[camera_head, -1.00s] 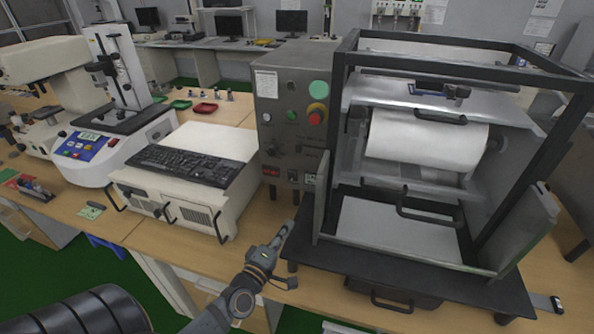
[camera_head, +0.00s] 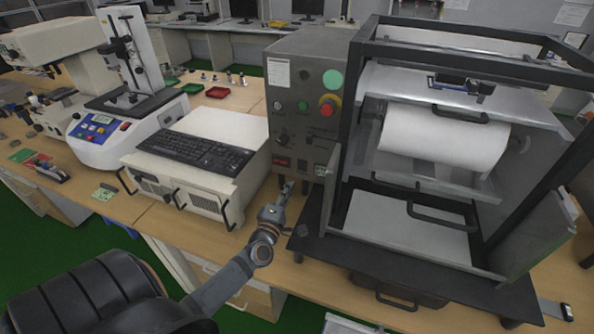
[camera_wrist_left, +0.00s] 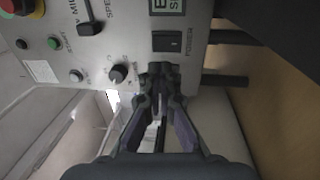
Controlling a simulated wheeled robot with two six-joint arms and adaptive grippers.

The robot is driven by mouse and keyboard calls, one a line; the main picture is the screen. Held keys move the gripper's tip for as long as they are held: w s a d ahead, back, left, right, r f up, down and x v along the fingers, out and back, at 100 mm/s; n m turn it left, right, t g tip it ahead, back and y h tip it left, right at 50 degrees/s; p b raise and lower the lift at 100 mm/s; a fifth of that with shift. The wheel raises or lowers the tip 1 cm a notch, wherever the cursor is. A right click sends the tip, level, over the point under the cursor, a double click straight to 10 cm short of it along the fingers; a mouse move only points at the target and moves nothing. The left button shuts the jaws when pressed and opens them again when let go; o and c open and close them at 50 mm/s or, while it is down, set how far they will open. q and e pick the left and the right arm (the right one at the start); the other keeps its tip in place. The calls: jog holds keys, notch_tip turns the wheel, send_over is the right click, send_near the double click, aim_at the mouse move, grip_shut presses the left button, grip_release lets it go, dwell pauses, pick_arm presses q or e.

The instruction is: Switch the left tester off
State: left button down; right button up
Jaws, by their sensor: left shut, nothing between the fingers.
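A grey control box (camera_head: 300,110) stands at the left of a black-framed tester (camera_head: 430,150) holding a white roll. In the left wrist view, its panel (camera_wrist_left: 135,35) carries a black rocker switch (camera_wrist_left: 167,41) marked POWER. My left gripper (camera_head: 288,187) is low in front of the panel. Its closed fingertips also show in the left wrist view (camera_wrist_left: 160,70), just below the switch in that picture. They cover part of the panel, and I cannot tell whether they touch it. The fingers hold nothing. The rocker's pressed side is not clear. My right gripper is not in view.
A keyboard (camera_head: 195,152) lies on a beige unit (camera_head: 185,185) left of the box. A white instrument (camera_head: 105,135) stands further left. A red emergency button (camera_head: 328,106) and a knob (camera_wrist_left: 118,72) sit on the panel. The tester's dark base plate is right of my gripper.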

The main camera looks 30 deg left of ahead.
aim_at(301, 165)
pick_arm(q)
jog(key=x, duration=0.7)
jog(key=shift+w, duration=0.1)
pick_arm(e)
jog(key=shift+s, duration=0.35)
pick_arm(q)
jog(key=shift+r, duration=0.1)
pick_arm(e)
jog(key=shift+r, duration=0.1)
pick_arm(q)
jog(key=shift+w+r+p, duration=0.3)
jog(key=shift+r+p, duration=0.05)
jog(key=shift+p, duration=0.05)
jog(key=shift+s+f, duration=0.1)
jog(key=shift+f, duration=0.1)
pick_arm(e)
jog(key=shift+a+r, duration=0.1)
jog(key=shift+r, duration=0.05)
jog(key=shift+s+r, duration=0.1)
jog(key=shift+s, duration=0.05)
